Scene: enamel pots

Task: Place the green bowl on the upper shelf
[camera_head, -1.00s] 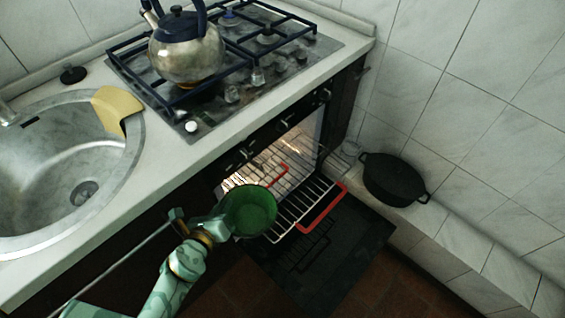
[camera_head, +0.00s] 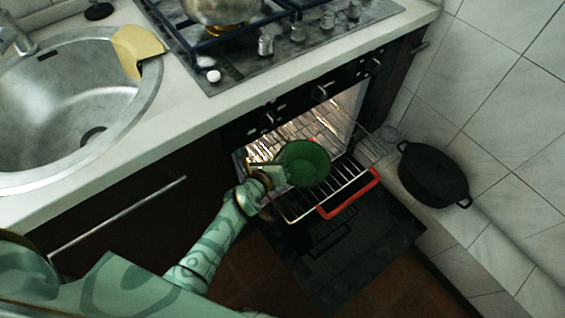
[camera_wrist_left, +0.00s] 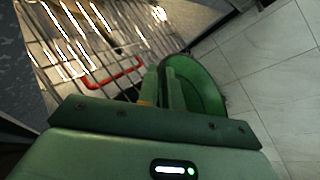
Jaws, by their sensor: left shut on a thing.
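The green bowl (camera_head: 306,160) is held upright in front of the open oven, over a pulled-out wire shelf (camera_head: 349,184) with a red front edge. My left gripper (camera_head: 279,175) is shut on the bowl's near left rim. In the left wrist view, the two fingers (camera_wrist_left: 161,90) pinch the rim of the bowl (camera_wrist_left: 203,88), and wire bars with a red bar (camera_wrist_left: 115,75) show beyond. I cannot tell whether the bowl touches the shelf. The bowl hides part of the shelf and oven opening. My right gripper is not in view.
The oven door (camera_head: 340,262) hangs open below the shelf. A black pot (camera_head: 432,175) stands on the tiled ledge at right. The counter edge (camera_head: 215,110), with sink (camera_head: 65,110) and hob, overhangs the oven front. A bar handle (camera_head: 120,215) juts from the dark cabinet.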

